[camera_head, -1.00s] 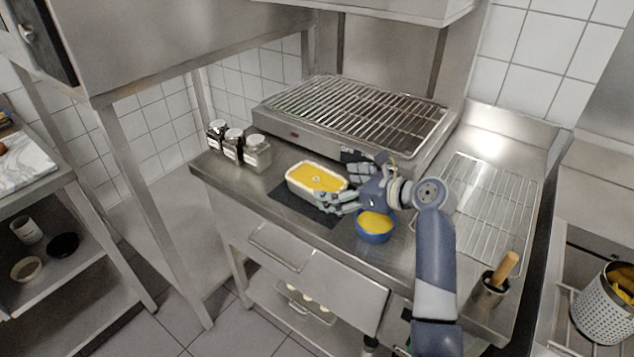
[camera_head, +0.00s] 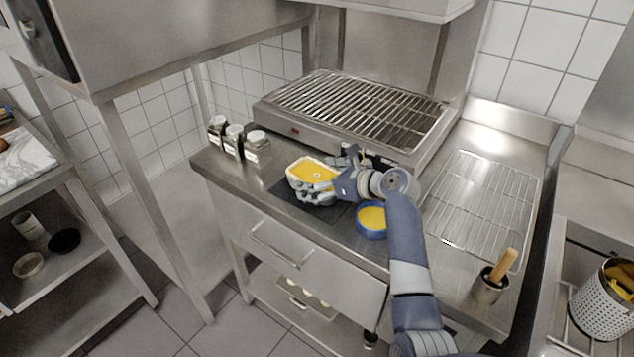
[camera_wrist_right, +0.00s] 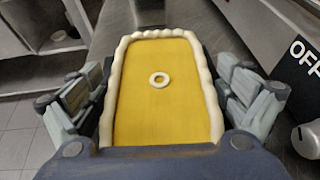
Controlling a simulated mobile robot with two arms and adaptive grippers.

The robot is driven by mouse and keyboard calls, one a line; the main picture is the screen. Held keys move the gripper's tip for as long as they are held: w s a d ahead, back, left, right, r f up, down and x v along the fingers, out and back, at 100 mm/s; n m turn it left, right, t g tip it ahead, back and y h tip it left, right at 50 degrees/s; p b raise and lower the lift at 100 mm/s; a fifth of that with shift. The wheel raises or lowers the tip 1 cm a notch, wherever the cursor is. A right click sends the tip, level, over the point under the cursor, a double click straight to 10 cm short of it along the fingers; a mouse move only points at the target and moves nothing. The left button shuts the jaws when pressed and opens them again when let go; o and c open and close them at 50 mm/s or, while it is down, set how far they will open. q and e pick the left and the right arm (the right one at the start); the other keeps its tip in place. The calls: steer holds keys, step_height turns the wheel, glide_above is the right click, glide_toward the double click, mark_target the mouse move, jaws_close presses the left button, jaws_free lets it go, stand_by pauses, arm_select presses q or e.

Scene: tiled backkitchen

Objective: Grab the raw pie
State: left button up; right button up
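The raw pie (camera_head: 308,168) is a rectangular dish with yellow filling, a pale raised crust and a small ring in its middle. It sits on a dark mat (camera_head: 340,208) on the steel counter. My right gripper (camera_head: 328,173) is at the pie's right end, with one finger along the near side and one toward the far side. In the right wrist view, the pie (camera_wrist_right: 160,108) lies between the spread fingers of the gripper (camera_wrist_right: 158,68). The fingers are close to both crust edges; firm contact does not show. My left gripper is out of view.
A blue bowl with yellow content (camera_head: 371,222) stands right beside my right forearm. A grill (camera_head: 350,108) is behind the pie. Several jars (camera_head: 235,140) stand to the left. A wire rack (camera_head: 480,205) and a pot with a wooden handle (camera_head: 490,288) are to the right.

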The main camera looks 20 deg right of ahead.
steer(key=shift+s, duration=0.15)
steer(key=c, duration=1.4)
steer(key=shift+r, duration=0.15)
